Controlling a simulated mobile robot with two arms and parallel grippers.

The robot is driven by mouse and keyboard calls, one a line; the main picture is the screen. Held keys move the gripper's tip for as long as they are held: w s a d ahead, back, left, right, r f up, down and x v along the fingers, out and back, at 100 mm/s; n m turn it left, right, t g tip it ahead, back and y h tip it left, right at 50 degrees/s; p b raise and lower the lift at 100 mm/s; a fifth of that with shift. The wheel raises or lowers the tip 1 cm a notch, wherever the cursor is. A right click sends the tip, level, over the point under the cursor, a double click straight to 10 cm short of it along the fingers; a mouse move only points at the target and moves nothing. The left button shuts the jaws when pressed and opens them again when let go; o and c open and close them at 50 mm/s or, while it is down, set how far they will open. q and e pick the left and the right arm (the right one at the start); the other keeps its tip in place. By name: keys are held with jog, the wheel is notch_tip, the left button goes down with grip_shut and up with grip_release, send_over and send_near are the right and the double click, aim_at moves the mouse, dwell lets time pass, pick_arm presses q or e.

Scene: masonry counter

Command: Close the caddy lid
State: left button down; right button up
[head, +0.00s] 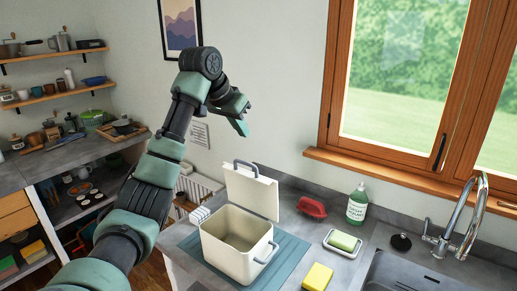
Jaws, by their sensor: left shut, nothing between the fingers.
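The cream caddy (228,254) stands on a blue-grey mat (290,249) on the counter. Its lid (254,192) is open, standing upright at the back edge, with a dark handle at its top. The inside of the caddy looks empty. A grey handle shows on the caddy's right side. My left gripper (243,130) is shut and empty, raised above and behind the lid, pointing down to the right. It looks apart from the lid. My right gripper is not in view.
A red object (312,207), a green bottle (357,203), a soap dish with a green sponge (343,241) and a yellow sponge (318,277) are right of the caddy. The sink (415,277) and tap (465,220) are far right. A wall stands behind the counter.

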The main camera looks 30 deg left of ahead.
pick_arm(q)
jog(key=p, duration=0.6)
send_over(246, 172)
jog(key=f, duration=0.8)
jog(key=shift+w+a+f, duration=0.1)
jog(key=shift+w+a, duration=0.05)
jog(key=shift+w, duration=0.05)
jog(key=shift+s+f, duration=0.1)
jog(key=shift+s, duration=0.2)
jog(key=shift+w+f, duration=0.1)
jog(key=shift+w, duration=0.05)
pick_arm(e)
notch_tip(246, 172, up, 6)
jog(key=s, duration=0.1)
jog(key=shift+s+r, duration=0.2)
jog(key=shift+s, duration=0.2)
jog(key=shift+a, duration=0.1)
